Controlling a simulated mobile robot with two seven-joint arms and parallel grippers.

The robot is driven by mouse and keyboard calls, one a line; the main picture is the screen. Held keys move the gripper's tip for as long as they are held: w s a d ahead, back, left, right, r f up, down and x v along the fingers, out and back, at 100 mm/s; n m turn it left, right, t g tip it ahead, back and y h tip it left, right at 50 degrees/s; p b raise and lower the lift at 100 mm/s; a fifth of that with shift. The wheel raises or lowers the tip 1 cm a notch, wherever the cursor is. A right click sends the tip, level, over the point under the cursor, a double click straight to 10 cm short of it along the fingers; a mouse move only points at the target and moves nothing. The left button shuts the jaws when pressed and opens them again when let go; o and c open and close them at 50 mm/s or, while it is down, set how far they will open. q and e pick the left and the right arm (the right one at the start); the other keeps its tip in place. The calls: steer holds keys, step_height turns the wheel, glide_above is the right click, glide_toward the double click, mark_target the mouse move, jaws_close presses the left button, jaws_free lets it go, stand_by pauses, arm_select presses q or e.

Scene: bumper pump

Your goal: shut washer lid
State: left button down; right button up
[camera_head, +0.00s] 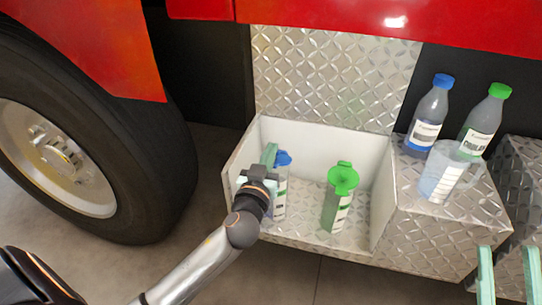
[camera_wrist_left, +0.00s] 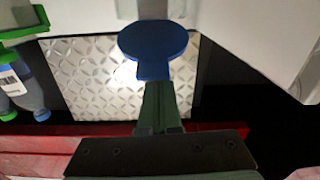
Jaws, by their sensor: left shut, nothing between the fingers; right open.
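A bottle with a blue cap (camera_head: 282,158) stands upright in the open white compartment, partly hidden by my left gripper (camera_head: 269,154). The round blue lid (camera_wrist_left: 153,42) with its short tab shows close up in the left wrist view. My left gripper (camera_wrist_left: 157,84) is shut and empty, its fingertips right at the tab; I cannot tell whether they touch. A container with a green funnel-like top (camera_head: 343,178) stands to the right in the same compartment. My right gripper (camera_head: 508,262) is open and empty at the lower right, away from the compartment.
The compartment's white walls (camera_head: 380,198) rise around both containers. On the metal step at right stand a blue-capped bottle (camera_head: 428,112), a green-capped bottle (camera_head: 484,122) and a clear jug (camera_head: 442,172). A large tyre (camera_head: 165,170) is at left, red bodywork (camera_head: 330,22) above.

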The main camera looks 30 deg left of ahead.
arm_select(q)
steer(key=shift+s+f+b, duration=0.15)
steer(key=shift+f+b, duration=0.2)
steer(key=shift+b, duration=0.15)
arm_select(e)
steer(key=s+r+n+y, duration=0.3)
steer(key=y, duration=0.1)
arm_select(q)
steer(key=shift+s+d+f+t+b, duration=0.15)
steer(key=shift+t+b, duration=0.25)
steer(key=shift+b, duration=0.35)
steer(key=shift+s+f+b, duration=0.1)
steer(key=shift+f+b, duration=0.15)
steer(key=shift+b, duration=0.5)
steer(key=shift+s+f+b, duration=0.2)
steer(key=shift+f+b, duration=0.15)
steer(key=shift+b, duration=0.35)
steer(key=shift+s+f+b, duration=0.15)
steer(key=shift+f+b, duration=0.2)
steer(key=shift+b, duration=0.25)
arm_select(e)
step_height(320, 180, down, 6)
steer(key=a+m, duration=0.1)
arm_select(q)
steer(key=shift+f, duration=0.1)
arm_select(e)
steer(key=shift+w+f, duration=0.1)
